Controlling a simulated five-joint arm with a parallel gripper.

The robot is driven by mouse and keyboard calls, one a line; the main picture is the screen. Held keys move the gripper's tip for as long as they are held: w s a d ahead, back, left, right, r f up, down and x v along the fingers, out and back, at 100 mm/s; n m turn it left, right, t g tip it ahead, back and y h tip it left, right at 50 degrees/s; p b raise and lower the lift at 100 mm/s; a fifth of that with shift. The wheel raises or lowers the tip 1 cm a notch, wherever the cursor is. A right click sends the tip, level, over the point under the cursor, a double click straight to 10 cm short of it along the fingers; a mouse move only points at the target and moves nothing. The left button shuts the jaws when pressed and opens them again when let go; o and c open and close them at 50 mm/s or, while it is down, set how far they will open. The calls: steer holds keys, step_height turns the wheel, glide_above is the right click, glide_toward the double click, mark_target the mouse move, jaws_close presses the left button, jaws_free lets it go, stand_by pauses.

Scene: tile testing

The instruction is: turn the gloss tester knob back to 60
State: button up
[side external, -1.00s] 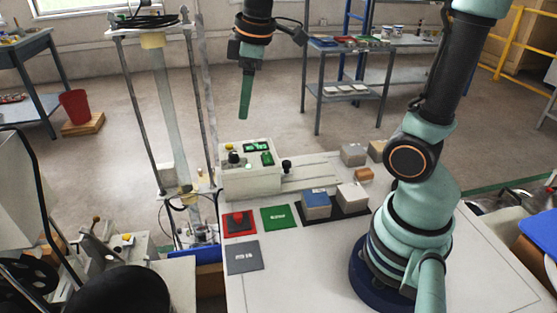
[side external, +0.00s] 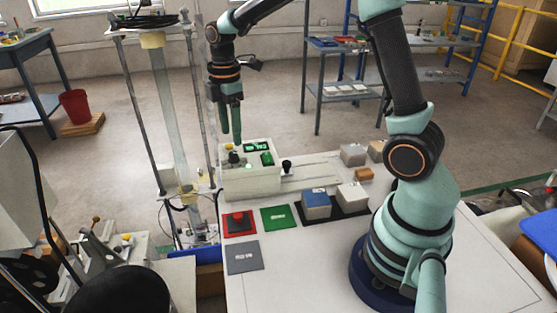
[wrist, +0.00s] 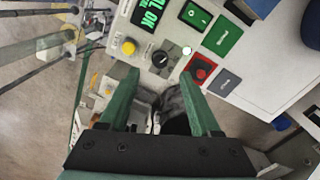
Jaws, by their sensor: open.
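The gloss tester (side external: 250,186) is a cream box on the white bench. Its dark round knob (side external: 234,158) is on the top panel near a yellow button. In the wrist view the knob (wrist: 162,60) has a light pointer mark; its setting is too small to read. A green display (side external: 257,147) is lit; in the wrist view (wrist: 149,18) it is partly cut off. My gripper (side external: 231,138) is open with fingers pointing down just above the knob. In the wrist view my fingertips (wrist: 160,75) are spread either side of the knob's line, apparently not touching it.
A red button pad (side external: 240,223), green card (side external: 276,217) and grey card (side external: 244,257) lie in front of the tester. A black-knobbed lever (side external: 286,166) stands to its right. A black tray (side external: 336,212) holds a blue-topped block and a pale block. A tall column (side external: 172,110) stands at left.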

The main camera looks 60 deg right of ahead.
mark_target(233, 153)
step_height(233, 153, down, 6)
steer(key=shift+r, duration=0.15)
steer(key=shift+c, duration=0.3)
jaws_close()
